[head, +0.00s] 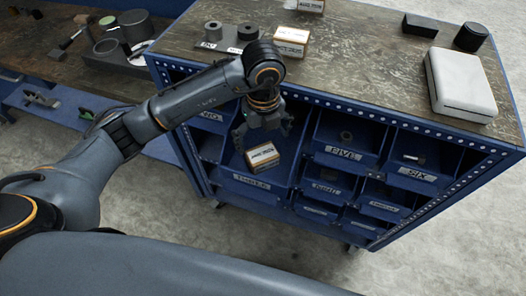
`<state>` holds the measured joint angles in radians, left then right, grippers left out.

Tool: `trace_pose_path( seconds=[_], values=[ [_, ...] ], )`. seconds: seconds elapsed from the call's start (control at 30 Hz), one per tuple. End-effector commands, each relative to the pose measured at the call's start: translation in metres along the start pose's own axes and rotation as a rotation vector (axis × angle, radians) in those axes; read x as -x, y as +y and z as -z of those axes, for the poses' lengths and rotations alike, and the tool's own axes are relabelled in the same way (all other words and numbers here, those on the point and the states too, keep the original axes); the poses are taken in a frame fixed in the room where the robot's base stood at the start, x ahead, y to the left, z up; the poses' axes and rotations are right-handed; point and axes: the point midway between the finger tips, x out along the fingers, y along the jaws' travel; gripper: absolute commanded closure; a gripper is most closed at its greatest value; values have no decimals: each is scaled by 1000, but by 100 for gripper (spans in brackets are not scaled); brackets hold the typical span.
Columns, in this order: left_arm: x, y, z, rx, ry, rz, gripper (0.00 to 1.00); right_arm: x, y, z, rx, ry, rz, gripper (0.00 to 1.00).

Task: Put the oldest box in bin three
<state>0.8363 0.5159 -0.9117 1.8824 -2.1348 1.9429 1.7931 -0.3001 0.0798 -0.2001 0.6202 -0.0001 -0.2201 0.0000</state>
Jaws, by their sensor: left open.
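A small tan box with a white printed label (262,156) is just below the fingers of my left gripper (262,137). The gripper is open and points down in front of the cabinet. The box is tilted, over or in a wide blue bin (232,176) whose label seems to read THREE. I cannot tell whether it rests on the bin floor. Two similar boxes stand on the cabinet top: one near its front edge (291,41) and one at the back (311,5). The box print is too small to read surely. My right gripper is out of view.
The blue cabinet (430,137) holds several labelled bins, including FIVE (343,154) and SIX (411,173). On its worn wooden top (365,60) are a white case (461,82), dark blocks, and a dark tray with cylinders (231,46). A cluttered bench (45,75) stands at left.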

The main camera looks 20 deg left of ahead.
Motion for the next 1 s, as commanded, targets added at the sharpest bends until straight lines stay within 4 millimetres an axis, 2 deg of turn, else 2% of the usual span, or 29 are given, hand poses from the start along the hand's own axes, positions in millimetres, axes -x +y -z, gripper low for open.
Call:
trace_pose_path(
  seconds=[0.13, 0.3, 1.0],
  values=[
    [26, -1, -1, 0, -3, 2, 2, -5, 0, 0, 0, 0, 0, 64],
    [40, 0, 0, 0, -1, 1, 2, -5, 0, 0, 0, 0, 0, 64],
    [42, 0, 0, 1, 1, -1, 2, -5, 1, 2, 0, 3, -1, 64]
  ],
)
